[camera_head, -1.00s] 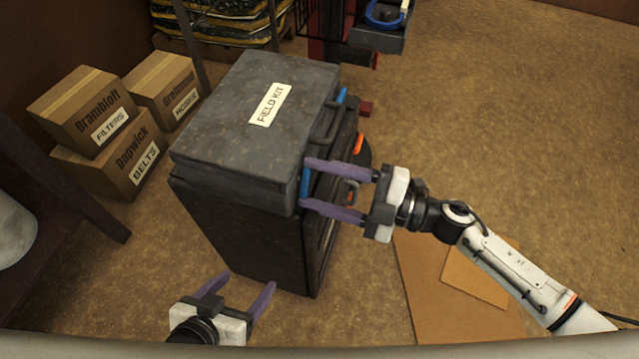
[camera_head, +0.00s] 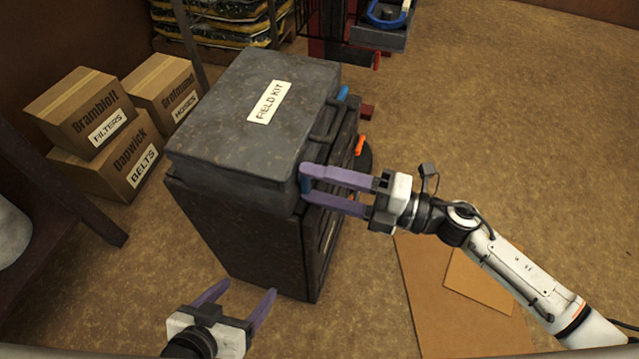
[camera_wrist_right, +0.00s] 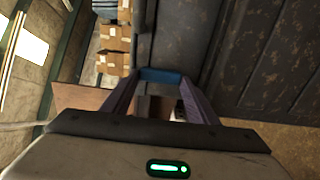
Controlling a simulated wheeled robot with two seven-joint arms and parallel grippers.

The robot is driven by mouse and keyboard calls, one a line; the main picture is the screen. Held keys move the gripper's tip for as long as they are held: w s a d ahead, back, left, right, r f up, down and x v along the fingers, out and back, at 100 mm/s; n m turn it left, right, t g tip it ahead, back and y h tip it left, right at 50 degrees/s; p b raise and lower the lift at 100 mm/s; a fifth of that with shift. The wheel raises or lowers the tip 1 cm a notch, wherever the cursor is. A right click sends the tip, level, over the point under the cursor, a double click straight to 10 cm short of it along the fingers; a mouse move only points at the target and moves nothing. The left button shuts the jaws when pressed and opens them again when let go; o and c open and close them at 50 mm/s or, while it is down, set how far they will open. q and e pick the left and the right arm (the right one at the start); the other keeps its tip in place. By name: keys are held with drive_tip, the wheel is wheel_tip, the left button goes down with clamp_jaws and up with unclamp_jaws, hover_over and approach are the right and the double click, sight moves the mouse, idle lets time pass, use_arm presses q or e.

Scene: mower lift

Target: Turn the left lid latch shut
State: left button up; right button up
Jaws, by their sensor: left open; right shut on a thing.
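The dark grey case with its "FIELD KIT" lid (camera_head: 250,100) stands closed-looking on the floor in the head view. Its near blue latch (camera_head: 305,184) sits at the lid's front edge, between the purple fingertips of my right gripper (camera_head: 306,187). The right gripper is shut on this latch, which is partly hidden by the fingers. In the right wrist view the blue latch (camera_wrist_right: 160,75) spans between the fingertips, against the dark case wall. A second blue latch (camera_head: 342,93) shows at the far end of the lid. My left gripper (camera_head: 246,292) is open and empty, near the case's lower near side.
A dark handle (camera_head: 325,122) lies between the latches. Cardboard boxes (camera_head: 100,130) stand at the left beside a dark bench (camera_head: 75,215). Flat cardboard (camera_head: 425,300) lies on the floor under my right arm. Floor at the right is clear.

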idle(0.3)
drive_tip(key=o, duration=1)
drive_tip(key=shift+o, duration=0.2)
drive_tip(key=v, duration=1)
drive_tip(key=shift+d, duration=0.2)
